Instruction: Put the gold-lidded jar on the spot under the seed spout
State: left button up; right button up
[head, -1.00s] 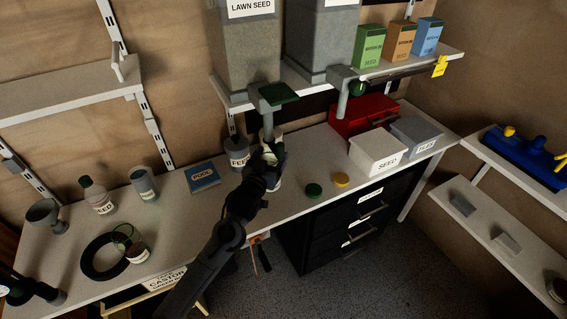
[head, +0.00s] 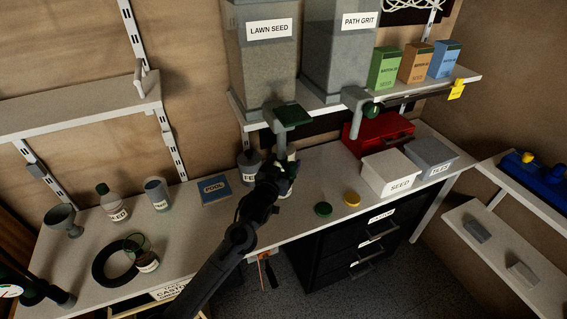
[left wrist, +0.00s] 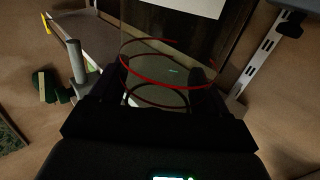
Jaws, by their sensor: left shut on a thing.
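My left gripper (head: 278,178) is at the bench below the lawn seed spout (head: 290,118), shut on a clear jar. The jar is mostly hidden by the gripper in the head view; in the left wrist view the clear jar (left wrist: 168,75) shows a red ring and a darker ring between the fingers. No gold lid shows on it. A gold lid (head: 351,199) lies flat on the bench to the right, next to a green lid (head: 323,209). Whether the jar touches the bench, and the spot beneath it, are hidden. My right gripper is not in view.
A labelled grey tin (head: 249,168) stands close left of my gripper. The path grit spout (head: 357,110), a white seed box (head: 390,175) and a red box (head: 378,133) are to the right. Bench around the lids is clear.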

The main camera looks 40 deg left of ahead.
pick_arm(q)
jog(key=shift+f+b, duration=1.3)
jog(key=shift+f, duration=2.55)
jog(key=shift+f+b, duration=0.35)
jog(key=o, duration=1.5)
jog(key=shift+c, duration=0.2)
jog(key=shift+f, duration=0.1)
